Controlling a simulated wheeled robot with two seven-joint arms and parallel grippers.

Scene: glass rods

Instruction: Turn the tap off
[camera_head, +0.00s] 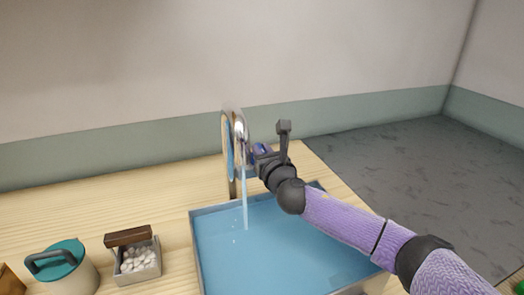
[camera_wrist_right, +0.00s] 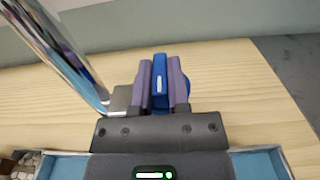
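The tap (camera_head: 240,132) stands at the back edge of the basin, with a curved shiny metal spout. A stream of water (camera_head: 245,195) runs from it down into the basin (camera_head: 194,222). My right gripper (camera_head: 258,152) is at the right side of the tap. In the right wrist view, its two purple fingers (camera_wrist_right: 162,82) stand on either side of a blue tap handle (camera_wrist_right: 160,75) with a white mark, and look closed against it. The metal spout (camera_wrist_right: 68,55) rises at the left of that view. My left gripper is not in view.
A teal-lidded pot (camera_head: 70,275) and a small box of white pebbles (camera_head: 138,262) with a brown block on its rim stand left of the basin on the wooden counter (camera_head: 100,205). Grey floor (camera_head: 430,165) lies to the right.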

